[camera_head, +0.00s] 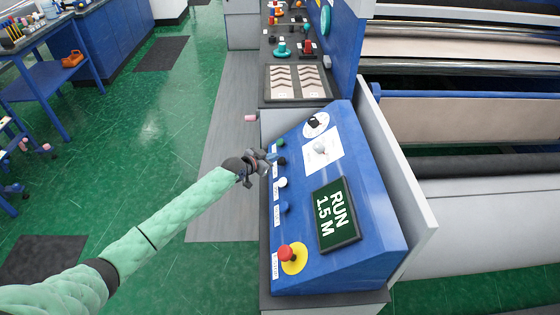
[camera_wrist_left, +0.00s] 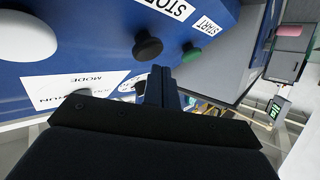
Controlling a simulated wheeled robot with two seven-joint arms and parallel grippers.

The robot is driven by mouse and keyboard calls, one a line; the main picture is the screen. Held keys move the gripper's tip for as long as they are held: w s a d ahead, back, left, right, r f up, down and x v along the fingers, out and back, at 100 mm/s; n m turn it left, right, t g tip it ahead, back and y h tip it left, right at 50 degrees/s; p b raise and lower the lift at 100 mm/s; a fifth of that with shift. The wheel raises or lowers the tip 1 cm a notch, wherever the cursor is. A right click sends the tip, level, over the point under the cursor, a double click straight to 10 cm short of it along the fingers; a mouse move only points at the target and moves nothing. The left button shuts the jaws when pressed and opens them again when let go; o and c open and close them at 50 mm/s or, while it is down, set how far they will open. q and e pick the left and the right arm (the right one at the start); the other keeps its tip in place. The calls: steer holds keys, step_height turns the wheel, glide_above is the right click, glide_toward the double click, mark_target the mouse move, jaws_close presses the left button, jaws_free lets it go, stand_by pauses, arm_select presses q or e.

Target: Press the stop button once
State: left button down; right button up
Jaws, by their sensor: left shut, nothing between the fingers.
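The stop button is a black round knob (camera_wrist_left: 147,44) beside a STOP label in the left wrist view. In the head view it is the dark button (camera_head: 282,161) on the blue sloping control panel (camera_head: 367,190). The green start button (camera_wrist_left: 191,53) is beside it, by a START label. My left gripper (camera_head: 267,161) is shut and empty at the panel's left edge, close to the black button. In the left wrist view its fingertips (camera_wrist_left: 160,78) appear just below the black and green buttons. I cannot tell whether they touch anything. My right gripper is not in view.
The panel also has a white button (camera_head: 282,182), a blue button (camera_head: 284,207), a red mushroom button (camera_head: 285,252) on yellow, and a display (camera_head: 336,214) reading RUN 1.5 M. Large rollers (camera_head: 470,165) stand at right. Green floor (camera_head: 170,150) is open at left.

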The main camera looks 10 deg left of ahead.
arm_select(q)
steer(key=shift+d+f, duration=0.1)
steer(key=shift+f, duration=0.1)
stand_by(0.6)
steer(key=shift+d+f+b, duration=0.15)
steer(key=shift+b, duration=0.15)
steer(key=shift+w+d+f+b, duration=0.15)
steer(key=shift+d+f+b, duration=0.3)
steer(key=shift+d+f, duration=0.2)
stand_by(1.5)
steer(key=shift+a+r, duration=0.1)
steer(key=shift+a, duration=0.05)
steer(key=shift+a+r+p, duration=0.35)
steer(key=shift+a+r, duration=0.4)
steer(key=shift+r, duration=0.15)
steer(key=shift+s+a+r+p, duration=0.25)
steer(key=shift+a+r+p, duration=0.05)
steer(key=shift+a+r, duration=0.6)
steer(key=shift+s+a+r+p, duration=0.25)
steer(key=shift+a+r, duration=0.4)
steer(key=shift+r, duration=0.35)
